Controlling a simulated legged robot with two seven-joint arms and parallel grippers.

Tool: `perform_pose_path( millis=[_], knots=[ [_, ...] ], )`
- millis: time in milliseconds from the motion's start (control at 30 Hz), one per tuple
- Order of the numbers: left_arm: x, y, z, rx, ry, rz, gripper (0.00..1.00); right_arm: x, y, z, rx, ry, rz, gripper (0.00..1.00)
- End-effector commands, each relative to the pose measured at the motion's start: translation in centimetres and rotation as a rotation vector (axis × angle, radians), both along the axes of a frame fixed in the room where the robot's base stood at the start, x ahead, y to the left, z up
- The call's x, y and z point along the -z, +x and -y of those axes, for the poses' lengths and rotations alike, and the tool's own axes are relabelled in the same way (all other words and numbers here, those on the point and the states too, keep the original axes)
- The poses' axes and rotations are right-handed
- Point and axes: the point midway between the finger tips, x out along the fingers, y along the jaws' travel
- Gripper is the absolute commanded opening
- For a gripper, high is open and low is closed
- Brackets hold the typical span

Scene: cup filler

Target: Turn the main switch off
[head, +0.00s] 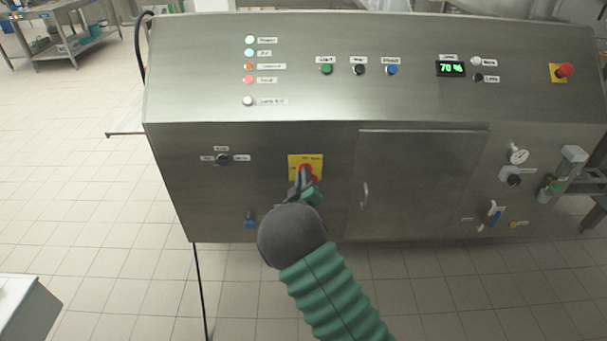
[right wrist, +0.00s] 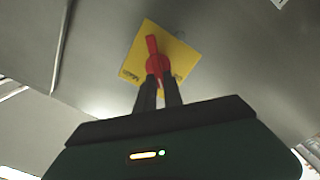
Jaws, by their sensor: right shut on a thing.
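The main switch is a red rotary handle (head: 307,171) on a yellow square plate (head: 316,160), on the front of the steel cabinet. In the right wrist view the red handle (right wrist: 153,52) stands out from the yellow plate (right wrist: 180,55), tilted relative to that plate's sides. My right gripper (head: 304,178) is at the switch, its two dark fingers shut on the red handle. In the right wrist view the fingertips (right wrist: 158,80) sit on either side of the handle's lower part. Part of the handle is hidden by the fingers. My left gripper is not in view.
The cabinet's sloped top panel carries indicator lamps (head: 249,66), several push buttons (head: 359,69), a display reading 70 % (head: 451,69) and a red emergency stop (head: 565,70). A mode knob (head: 222,159) is left of the switch. A door handle (head: 365,195) is to the right.

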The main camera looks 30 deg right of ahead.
Motion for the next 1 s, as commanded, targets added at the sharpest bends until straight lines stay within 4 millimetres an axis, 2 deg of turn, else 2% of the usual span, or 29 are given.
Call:
perform_pose_path(
  millis=[600, 1000],
  knots=[
    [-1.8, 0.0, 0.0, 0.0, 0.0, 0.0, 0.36, 0.6, 0.3, -0.5, -0.004, -0.483, -0.297, 0.0],
    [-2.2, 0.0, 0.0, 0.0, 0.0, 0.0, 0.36, 0.9, 0.3, -0.5, -0.003, -0.665, -0.408, 0.0]
  ],
)
